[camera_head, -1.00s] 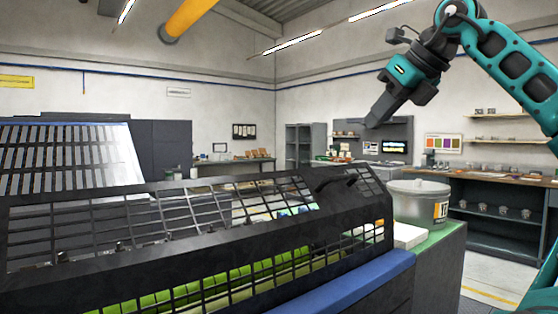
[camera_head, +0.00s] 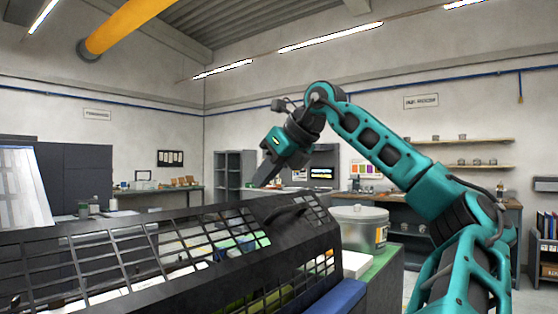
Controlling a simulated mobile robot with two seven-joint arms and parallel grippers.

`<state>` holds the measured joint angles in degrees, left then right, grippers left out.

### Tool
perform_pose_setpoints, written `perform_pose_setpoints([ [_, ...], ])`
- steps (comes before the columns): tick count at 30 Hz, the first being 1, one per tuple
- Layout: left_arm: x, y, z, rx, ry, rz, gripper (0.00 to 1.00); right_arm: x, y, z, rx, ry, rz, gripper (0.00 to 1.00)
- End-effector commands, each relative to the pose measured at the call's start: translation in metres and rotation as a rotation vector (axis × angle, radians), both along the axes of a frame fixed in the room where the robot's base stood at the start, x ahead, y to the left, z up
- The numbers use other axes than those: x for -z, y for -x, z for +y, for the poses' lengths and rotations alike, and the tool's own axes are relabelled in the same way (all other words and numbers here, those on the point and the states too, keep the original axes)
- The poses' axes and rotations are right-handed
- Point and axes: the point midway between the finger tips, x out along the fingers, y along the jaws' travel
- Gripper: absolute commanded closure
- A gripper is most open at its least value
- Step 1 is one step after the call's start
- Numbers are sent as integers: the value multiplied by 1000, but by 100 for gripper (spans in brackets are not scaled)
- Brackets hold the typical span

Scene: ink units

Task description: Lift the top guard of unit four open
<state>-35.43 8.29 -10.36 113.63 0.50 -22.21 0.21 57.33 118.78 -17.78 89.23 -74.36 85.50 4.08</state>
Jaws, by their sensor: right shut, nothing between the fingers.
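A black mesh guard (camera_head: 125,252) covers the ink unit at the lower left. It looks lowered, with green and white parts showing through its grid. A dark bar handle (camera_head: 287,215) sits on its top near the right end. I cannot read a unit number on it. My right gripper (camera_head: 262,184) is shut and empty, pointing down and left. It shows just above the guard's top edge, near the handle, apart from it in the picture. How far it is in depth is hard to tell. My left gripper is out of view.
A grey lidded bucket (camera_head: 359,232) stands on a green surface (camera_head: 383,262) right of the guard. A white block (camera_head: 355,264) lies beside it. A pale raised panel (camera_head: 22,188) stands at the far left. Benches and shelves line the back walls.

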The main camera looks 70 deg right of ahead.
Motion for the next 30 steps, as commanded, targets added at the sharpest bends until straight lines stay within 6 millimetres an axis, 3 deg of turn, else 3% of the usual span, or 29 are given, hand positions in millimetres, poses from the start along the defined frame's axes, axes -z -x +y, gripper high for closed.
perform_pose_setpoints([
  [3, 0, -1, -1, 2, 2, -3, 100, 16, -16, -4, -2, -1, 0, 100],
  [10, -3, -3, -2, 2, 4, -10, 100, 32, -32, -10, -1, 0, -1, 100],
  [23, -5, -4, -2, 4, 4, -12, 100, 34, -35, -11, 0, 1, 0, 100],
  [30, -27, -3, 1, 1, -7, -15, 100, 34, -53, -16, -2, -20, 66, 100],
])
